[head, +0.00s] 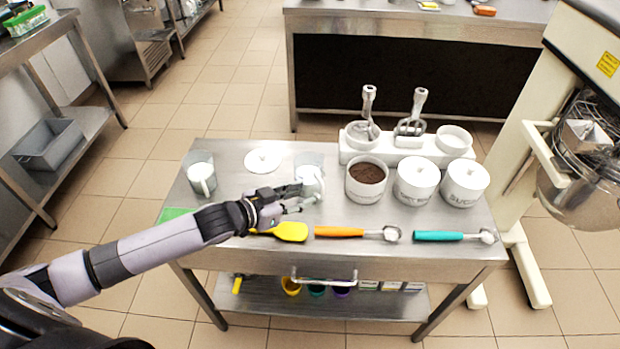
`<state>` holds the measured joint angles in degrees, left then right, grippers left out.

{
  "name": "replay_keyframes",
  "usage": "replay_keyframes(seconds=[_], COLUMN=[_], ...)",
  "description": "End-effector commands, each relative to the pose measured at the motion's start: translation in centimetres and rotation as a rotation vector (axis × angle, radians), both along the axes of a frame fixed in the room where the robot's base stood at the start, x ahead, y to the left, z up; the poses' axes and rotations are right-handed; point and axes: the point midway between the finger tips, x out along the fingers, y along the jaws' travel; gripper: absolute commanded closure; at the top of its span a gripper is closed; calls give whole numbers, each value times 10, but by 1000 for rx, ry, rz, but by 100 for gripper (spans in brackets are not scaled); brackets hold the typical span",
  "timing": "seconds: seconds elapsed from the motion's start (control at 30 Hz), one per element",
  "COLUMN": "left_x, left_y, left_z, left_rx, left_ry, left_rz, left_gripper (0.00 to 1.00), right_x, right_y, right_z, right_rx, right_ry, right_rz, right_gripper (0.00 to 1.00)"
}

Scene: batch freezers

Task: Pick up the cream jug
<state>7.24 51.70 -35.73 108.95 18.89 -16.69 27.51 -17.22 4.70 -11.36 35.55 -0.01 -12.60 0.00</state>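Two clear jugs with white contents stand on the steel table (235,160). One jug (201,178) is at the table's left end, with its handle toward the front. The other jug (310,164) is near the middle, behind my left gripper (309,193). No readable label shows which of them is the cream jug. The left gripper's fingers are at the front of the middle jug, by its handle, and partly cover it. I cannot tell whether they touch or close on it. My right gripper is out of view.
Right of the middle jug are a canister of dark powder (366,182) and two white canisters (416,182). A yellow spatula (291,231), orange scoop (340,232) and teal scoop (440,236) lie along the front edge. A white lid (263,160) lies behind. A mixer (570,140) stands right.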

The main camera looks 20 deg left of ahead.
Motion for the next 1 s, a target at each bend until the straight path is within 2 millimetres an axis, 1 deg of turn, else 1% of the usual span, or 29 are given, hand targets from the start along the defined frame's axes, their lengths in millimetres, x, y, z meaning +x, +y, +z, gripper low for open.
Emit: replay_keyframes(seconds=[0.03,0.17,0.27,0.4,0.5,0.6,0.83,1.0], left_x=[5,10,16,30,40,45,46,46], left_y=[-3,-6,-12,-27,-31,-34,-35,-34], left_z=[-1,-4,-8,-18,-24,-27,-29,-28], left_rx=[-2,0,-1,-2,0,0,0,1], left_ry=[-1,-1,-1,-1,-2,-1,0,0], left_rz=[0,0,-1,-1,0,0,-1,0], left_gripper=[67,67,67,67,67,67,67,78], right_x=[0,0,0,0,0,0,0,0], right_y=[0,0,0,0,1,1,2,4], right_z=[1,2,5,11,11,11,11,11], right_rx=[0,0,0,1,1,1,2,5], right_ry=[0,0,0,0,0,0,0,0], right_rz=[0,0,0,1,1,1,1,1], right_gripper=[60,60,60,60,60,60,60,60])
